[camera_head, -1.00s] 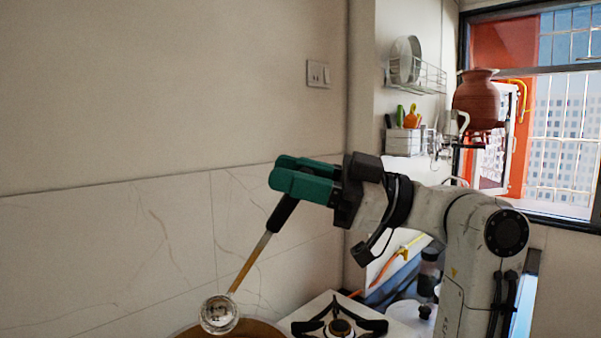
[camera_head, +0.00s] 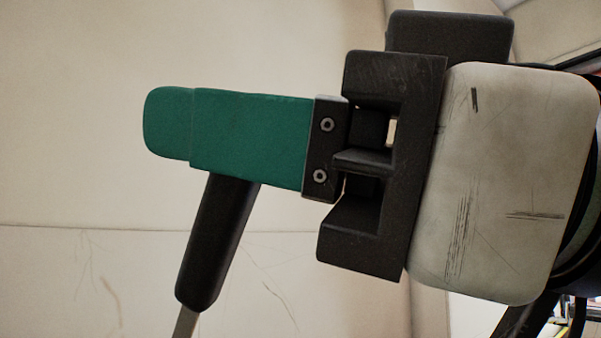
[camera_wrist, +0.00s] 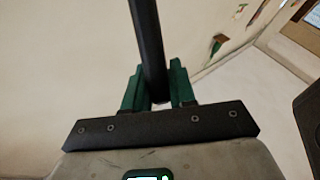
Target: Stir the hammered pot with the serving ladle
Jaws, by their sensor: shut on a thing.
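My gripper (camera_head: 165,123) fills much of the head view, its green fingers pointing left. It is shut on the black handle of the serving ladle (camera_head: 215,240). The handle hangs below the fingers, tilted with its lower end to the left. A short piece of the shaft shows at the bottom edge; the ladle's bowl is out of the frame. In the wrist view the ladle's handle (camera_wrist: 147,40) runs between the two green fingers of my gripper (camera_wrist: 157,82). The hammered pot is not in view now.
The pale wall (camera_head: 90,60) and its marbled lower panel (camera_head: 80,285) lie behind my gripper. A wall corner runs down behind my wrist. In the wrist view, blurred small items (camera_wrist: 218,44) show at the upper right. No stove or counter surface can be made out.

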